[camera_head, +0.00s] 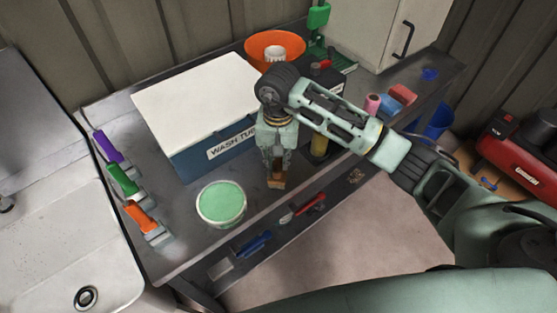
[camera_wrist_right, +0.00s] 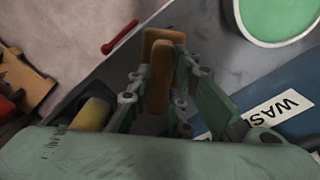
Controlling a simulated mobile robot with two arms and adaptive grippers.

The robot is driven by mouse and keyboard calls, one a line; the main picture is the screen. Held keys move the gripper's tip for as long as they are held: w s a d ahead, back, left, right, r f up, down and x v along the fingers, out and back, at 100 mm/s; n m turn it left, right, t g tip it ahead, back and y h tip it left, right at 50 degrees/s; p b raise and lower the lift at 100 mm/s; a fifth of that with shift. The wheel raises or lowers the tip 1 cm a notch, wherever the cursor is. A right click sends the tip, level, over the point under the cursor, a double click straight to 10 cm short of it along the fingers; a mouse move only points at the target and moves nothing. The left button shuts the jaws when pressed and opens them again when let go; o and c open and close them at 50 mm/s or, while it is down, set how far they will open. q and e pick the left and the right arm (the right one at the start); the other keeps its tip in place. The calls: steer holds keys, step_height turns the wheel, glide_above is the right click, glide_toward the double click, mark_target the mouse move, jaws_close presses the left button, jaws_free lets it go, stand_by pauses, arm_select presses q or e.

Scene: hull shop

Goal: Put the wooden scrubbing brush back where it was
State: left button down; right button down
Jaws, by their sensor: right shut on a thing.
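The wooden scrubbing brush (camera_head: 277,181) is a small brown block between the fingertips of my right gripper (camera_head: 276,165). That gripper points down over the front part of the bench, in front of the wash tub (camera_head: 190,162) and right of the green-topped round tub (camera_head: 221,203). In the right wrist view the brush (camera_wrist_right: 160,78) stands between the fingers, which partly hide it. I cannot tell whether the brush touches the bench. My left gripper is not in view.
The wash tub has a white lid. Scrapers with purple, green and orange handles (camera_head: 138,215) lie along the bench's left edge. An orange bowl (camera_head: 262,45) stands at the back. A yellow bottle (camera_head: 319,147) stands close right of my gripper. Tools lie on a lower shelf.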

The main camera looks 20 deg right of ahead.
steer(key=shift+s+f, duration=0.1)
steer(key=shift+f, duration=0.45)
steer(key=shift+f+p, duration=0.3)
steer(key=shift+f, duration=0.25)
steer(key=c, duration=1.6)
jaws_free()
steer(key=shift+c, duration=0.2)
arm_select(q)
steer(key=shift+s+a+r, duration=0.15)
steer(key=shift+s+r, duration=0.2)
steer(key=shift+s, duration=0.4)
